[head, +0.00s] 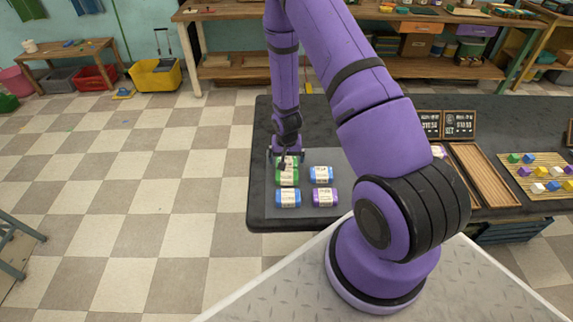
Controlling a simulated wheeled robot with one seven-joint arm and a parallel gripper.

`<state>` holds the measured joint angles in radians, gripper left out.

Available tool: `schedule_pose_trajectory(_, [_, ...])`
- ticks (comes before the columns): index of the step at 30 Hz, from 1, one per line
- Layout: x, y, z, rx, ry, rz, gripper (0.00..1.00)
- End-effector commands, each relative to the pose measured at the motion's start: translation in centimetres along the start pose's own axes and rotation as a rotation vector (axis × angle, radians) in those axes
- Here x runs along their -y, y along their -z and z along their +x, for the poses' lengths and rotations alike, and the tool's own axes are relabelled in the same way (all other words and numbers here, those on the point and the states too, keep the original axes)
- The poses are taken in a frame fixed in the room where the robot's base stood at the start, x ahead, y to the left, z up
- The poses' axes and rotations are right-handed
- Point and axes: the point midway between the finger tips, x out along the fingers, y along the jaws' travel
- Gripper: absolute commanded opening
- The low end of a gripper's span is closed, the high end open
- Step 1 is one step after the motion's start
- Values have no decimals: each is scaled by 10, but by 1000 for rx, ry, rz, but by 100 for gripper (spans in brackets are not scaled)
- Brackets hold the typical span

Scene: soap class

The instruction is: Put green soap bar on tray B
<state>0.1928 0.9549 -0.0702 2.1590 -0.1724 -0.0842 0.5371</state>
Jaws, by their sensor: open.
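A green soap bar (288,180) with a pale paper band lies on a grey mat (306,212) on the dark table. My gripper (287,157) is open, pointing down at the far end of the green bar. It covers part of that end. I cannot tell whether the fingers are around the bar or just above it. A wooden slatted tray (484,176) lies to the right of my arm. Another tray area left of it is mostly hidden by my arm. No letter B is readable.
Two blue bars (321,174) (288,198) and a purple bar (325,197) lie close to the green one. Two small dark signs (431,123) (459,124) stand behind the trays. A bamboo mat (530,160) with several coloured cubes lies at the right.

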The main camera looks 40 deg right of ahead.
Motion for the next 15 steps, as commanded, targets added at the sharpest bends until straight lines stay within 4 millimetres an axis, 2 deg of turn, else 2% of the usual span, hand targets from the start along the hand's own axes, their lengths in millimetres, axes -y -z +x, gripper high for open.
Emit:
schedule_pose_trajectory(3, [0, 0, 13, -1, 0, -1, 100])
schedule_pose_trajectory(6, [0, 0, 19, -1, 0, -1, 100])
schedule_pose_trajectory(14, [0, 0, 20, -1, 0, -1, 100])
schedule_pose_trajectory(15, [0, 0, 20, -1, 0, -1, 91])
